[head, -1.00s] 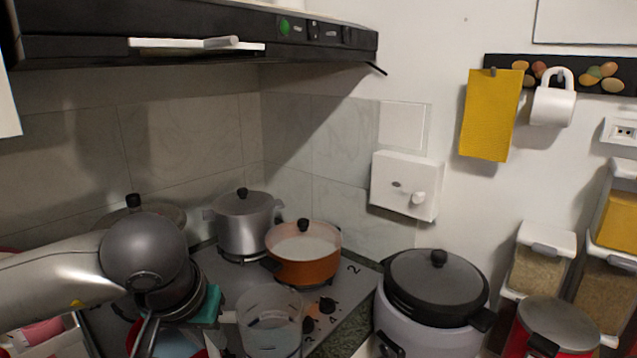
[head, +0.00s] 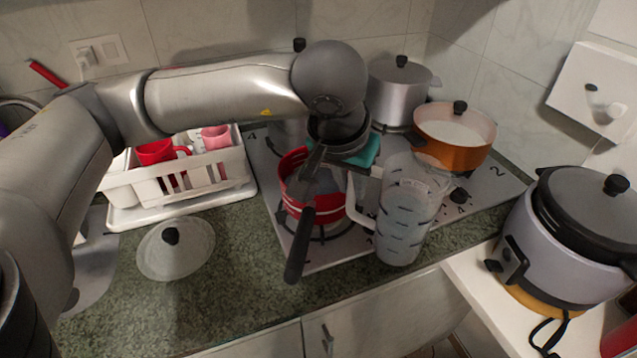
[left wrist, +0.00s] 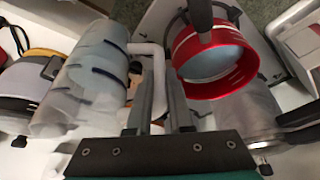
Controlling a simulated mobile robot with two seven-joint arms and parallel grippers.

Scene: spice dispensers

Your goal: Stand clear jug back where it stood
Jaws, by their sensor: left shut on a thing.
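The clear jug (head: 410,212), with dark bands on its side, appears beside the red pot (head: 296,205) at the stove's front right. It looks close to upright; whether its base touches anything is unclear. My left gripper (head: 352,180) is shut on the jug's pale handle (head: 362,212). In the left wrist view, the gripper fingers (left wrist: 164,85) close around the handle (left wrist: 147,50), with the jug (left wrist: 88,78) to their left and the red pot (left wrist: 214,68) to their right. My right gripper is not in view.
An orange pot (head: 450,150) and a grey lidded pot (head: 398,95) stand behind the jug. A rice cooker (head: 540,255) stands at right on a white surface. A white dish rack (head: 185,205) and a loose lid (head: 175,262) sit at left. The front counter (head: 235,300) is largely clear.

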